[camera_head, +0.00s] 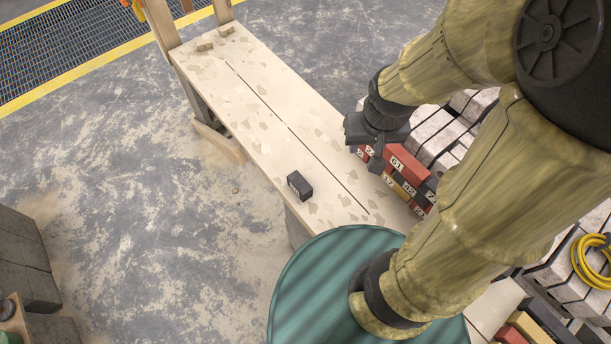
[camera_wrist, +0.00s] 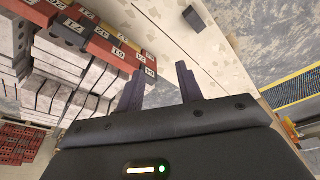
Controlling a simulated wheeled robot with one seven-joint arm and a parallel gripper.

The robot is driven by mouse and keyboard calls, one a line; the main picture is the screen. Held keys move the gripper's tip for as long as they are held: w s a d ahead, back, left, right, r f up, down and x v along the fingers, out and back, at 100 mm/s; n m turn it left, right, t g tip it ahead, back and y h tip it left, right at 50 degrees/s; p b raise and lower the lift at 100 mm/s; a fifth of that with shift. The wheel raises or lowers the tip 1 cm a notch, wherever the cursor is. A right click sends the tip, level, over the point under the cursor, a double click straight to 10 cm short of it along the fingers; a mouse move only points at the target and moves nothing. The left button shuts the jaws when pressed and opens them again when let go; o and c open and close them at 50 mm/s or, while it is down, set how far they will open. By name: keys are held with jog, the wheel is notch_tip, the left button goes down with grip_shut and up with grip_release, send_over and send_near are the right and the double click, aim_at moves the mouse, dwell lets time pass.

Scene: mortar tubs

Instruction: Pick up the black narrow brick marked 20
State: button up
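A small black brick (camera_head: 299,185) lies alone on the pale wooden bench, near its left edge. The same brick (camera_wrist: 194,18) shows at the top of the wrist view; I can read no number on it. My gripper (camera_wrist: 158,80) is open, with nothing between its two fingers. In the head view my gripper (camera_head: 378,160) hangs by the bench's right edge, up and to the right of the black brick and apart from it. I cannot make out a mark 20 anywhere.
A row of numbered red, black and yellow bricks (camera_head: 405,163) runs along the bench's right side, with grey blocks (camera_head: 440,132) behind. The pale bench (camera_head: 250,110) is largely clear. A green round top (camera_head: 310,290) stands in front; open floor (camera_head: 130,190) lies left.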

jog(key=o, duration=0.6)
jog(key=shift+w+a+f, duration=0.1)
jog(key=shift+w+f, duration=0.1)
jog(key=shift+f, duration=0.1)
jog(key=shift+o, duration=0.2)
jog(key=w+a+f+n+g+b, duration=0.1)
jog(key=w+a+f+n+b, duration=0.2)
jog(key=f, duration=0.7)
jog(key=w+a+f+n+g+b, duration=0.1)
jog(key=w+a+f+n+b, duration=0.2)
jog(key=w+a+f+b, duration=0.5)
notch_tip(320, 180, down, 3)
jog(key=shift+w+a+f+n+g, duration=0.2)
jog(key=shift+w+a+n+g, duration=0.15)
jog(key=shift+w+a, duration=0.55)
jog(key=shift+s+a, duration=0.2)
jog(key=shift+f, duration=0.1)
